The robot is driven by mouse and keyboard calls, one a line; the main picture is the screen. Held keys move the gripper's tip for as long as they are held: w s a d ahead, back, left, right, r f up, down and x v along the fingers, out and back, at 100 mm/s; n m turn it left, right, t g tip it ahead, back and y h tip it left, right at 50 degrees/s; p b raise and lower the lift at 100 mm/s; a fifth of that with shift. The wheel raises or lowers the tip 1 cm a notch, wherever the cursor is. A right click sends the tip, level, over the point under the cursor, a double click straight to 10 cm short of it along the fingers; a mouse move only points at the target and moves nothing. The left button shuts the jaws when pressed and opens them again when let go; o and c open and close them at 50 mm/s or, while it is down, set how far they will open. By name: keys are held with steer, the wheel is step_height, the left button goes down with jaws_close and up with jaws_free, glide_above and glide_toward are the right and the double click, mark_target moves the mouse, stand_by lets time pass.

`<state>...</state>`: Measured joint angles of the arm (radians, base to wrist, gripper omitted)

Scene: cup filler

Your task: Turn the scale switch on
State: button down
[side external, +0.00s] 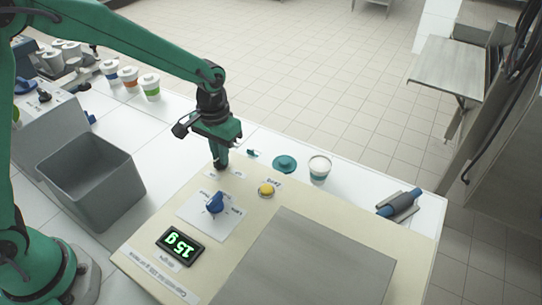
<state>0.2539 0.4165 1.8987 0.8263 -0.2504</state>
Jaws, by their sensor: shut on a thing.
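The scale is a cream panel with a grey metal plate (310,262) and a lit display (180,246) reading 15 g, upside down in the picture. My gripper (221,166) points down at the panel's far left corner, beside a small label (239,175). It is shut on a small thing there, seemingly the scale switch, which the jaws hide. I cannot see which way the switch is set. A blue knob (215,203) on a white plate and a yellow button (266,190) are nearby, apart from the jaws.
Behind the panel are a teal lid (285,164), a white cup (319,169) and a blue-grey roller-like object (400,205). A grey open bin (91,180) is at left, with several lidded cups (129,79) behind it. The white counter between is clear.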

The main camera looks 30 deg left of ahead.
steer(key=shift+r, duration=0.1)
stand_by(0.3)
steer(key=c, duration=1.5)
jaws_free()
steer(key=shift+r, duration=3.85)
steer(key=shift+r, duration=0.1)
steer(key=shift+s+a+r, duration=0.15)
steer(key=shift+a+r, duration=0.05)
steer(key=s+a+r+t, duration=0.2)
steer(key=s+a, duration=0.1)
steer(key=s, duration=0.3)
steer(key=s+a+r+t, duration=0.1)
steer(key=s+a+r, duration=0.2)
steer(key=s, duration=0.4)
steer(key=s+a+r+t, duration=0.2)
steer(key=s+a+r, duration=0.1)
steer(key=s, duration=0.3)
steer(key=shift+s+a+r+t, duration=0.1)
steer(key=shift+a+r+t, duration=0.05)
steer(key=shift+a, duration=0.25)
steer(key=shift+s+a+r+t, duration=0.1)
steer(key=shift+a+t, duration=0.05)
steer(key=shift+a, duration=0.2)
